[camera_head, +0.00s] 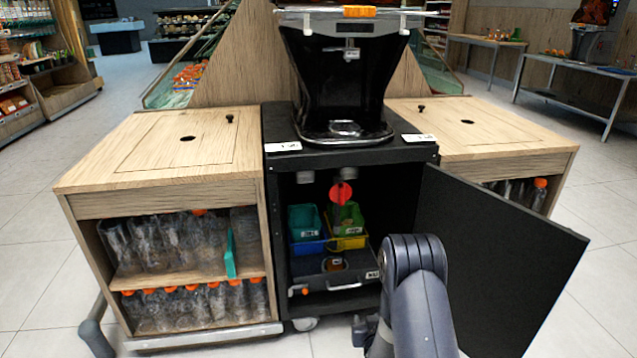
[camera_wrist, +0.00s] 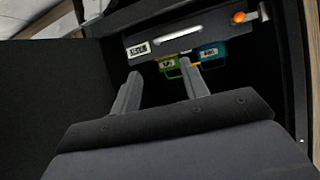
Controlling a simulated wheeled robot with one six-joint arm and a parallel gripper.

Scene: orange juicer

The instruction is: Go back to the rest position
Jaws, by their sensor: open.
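My gripper (camera_wrist: 160,69) is open in the wrist view, with nothing between its two fingers. Its fingers point towards the inside of the black cabinet (camera_head: 285,215) under the juicer, apart from the bins. In the head view my arm (camera_head: 420,300) stands in front of the cabinet at the lower middle, and its dark links hide the gripper's fingers. The juicer (camera_head: 346,90) stands on top of the cabinet.
The black cabinet door (camera_head: 490,255) is wide open to the right of my arm. Inside are a green bin (camera_head: 304,222), a yellow bin (camera_head: 350,242) and a drawer handle (camera_head: 344,287). A wooden bottle cabinet (camera_head: 165,198) stands left. Floor shows at the front left.

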